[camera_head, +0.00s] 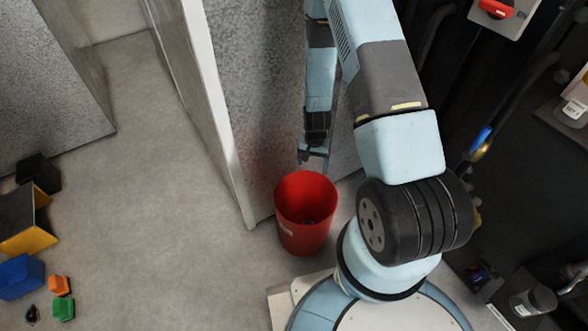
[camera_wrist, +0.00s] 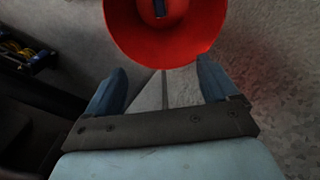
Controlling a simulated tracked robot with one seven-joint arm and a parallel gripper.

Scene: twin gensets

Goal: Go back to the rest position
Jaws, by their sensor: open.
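My gripper (camera_head: 312,153) hangs pointing down above a red bucket (camera_head: 305,228) on the floor, near the bucket's back rim in the body view. In the wrist view my gripper (camera_wrist: 165,88) shows its two fingers apart with nothing between them. The red bucket (camera_wrist: 205,38) lies beyond the fingertips there, and a small dark bluish item (camera_wrist: 159,8) shows inside it. My arm reaches up from the base and bends down to the gripper.
A grey partition with a pale edge (camera_head: 222,120) stands close behind the bucket. A yellow and black box (camera_head: 32,225), a blue block (camera_head: 20,277), an orange block (camera_head: 60,286) and a green block (camera_head: 64,308) lie at left. Dark machinery with a red switch (camera_head: 497,8) is at right. The left-centre floor is clear.

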